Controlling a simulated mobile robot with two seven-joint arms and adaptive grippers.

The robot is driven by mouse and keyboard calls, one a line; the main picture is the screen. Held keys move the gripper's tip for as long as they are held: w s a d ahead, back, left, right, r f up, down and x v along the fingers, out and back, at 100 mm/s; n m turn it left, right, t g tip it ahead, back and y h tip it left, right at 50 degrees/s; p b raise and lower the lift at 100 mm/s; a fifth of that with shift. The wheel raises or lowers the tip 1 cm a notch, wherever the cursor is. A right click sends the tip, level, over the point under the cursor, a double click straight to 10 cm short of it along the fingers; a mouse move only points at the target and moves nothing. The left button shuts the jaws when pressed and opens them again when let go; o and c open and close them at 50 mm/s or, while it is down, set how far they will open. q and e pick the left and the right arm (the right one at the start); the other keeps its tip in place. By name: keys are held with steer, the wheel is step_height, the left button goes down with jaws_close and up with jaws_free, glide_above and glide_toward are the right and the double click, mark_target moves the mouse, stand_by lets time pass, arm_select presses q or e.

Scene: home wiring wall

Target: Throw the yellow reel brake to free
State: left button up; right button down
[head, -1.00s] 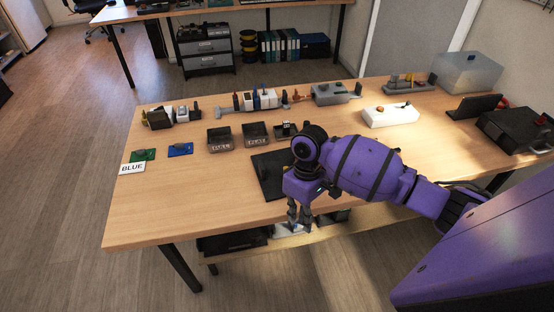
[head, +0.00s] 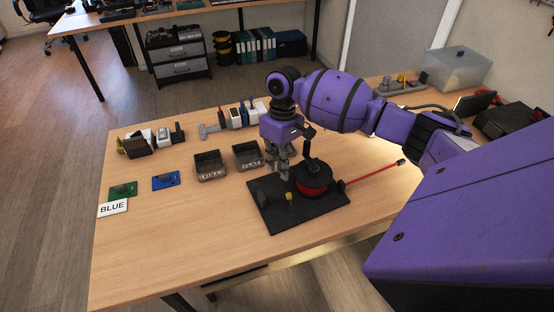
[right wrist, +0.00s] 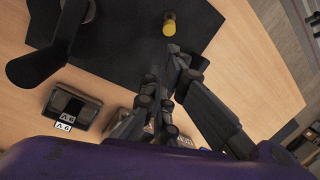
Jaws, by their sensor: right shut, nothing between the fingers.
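The yellow reel brake (head: 289,196) is a small yellow post on the black base plate (head: 270,216), beside the reel with red winding (head: 313,182). In the right wrist view the brake (right wrist: 169,24) stands near the top, just beyond my fingertips. My right gripper (head: 282,176) is shut and empty, pointing down over the plate's back part, a little behind the brake and apart from it. The same gripper fills the middle of the right wrist view (right wrist: 168,75). My left gripper is not in view.
A red cable (head: 372,173) runs right from the reel across the table. Two dark trays (head: 210,174) stand behind the plate to the left. Green (head: 122,190) and blue (head: 166,181) pieces and a BLUE label (head: 113,208) lie at left. The table's front left is bare.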

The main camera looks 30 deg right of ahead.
mark_target(290, 201)
steer(key=f, duration=0.4)
steer(key=shift+s+a+f, duration=0.2)
steer(key=shift+a+f, duration=0.15)
steer(key=shift+a, duration=0.05)
steer(key=shift+f, duration=0.4)
steer(key=shift+s+a+f, duration=0.1)
steer(key=shift+s+f, duration=0.05)
steer(key=shift+f, duration=0.15)
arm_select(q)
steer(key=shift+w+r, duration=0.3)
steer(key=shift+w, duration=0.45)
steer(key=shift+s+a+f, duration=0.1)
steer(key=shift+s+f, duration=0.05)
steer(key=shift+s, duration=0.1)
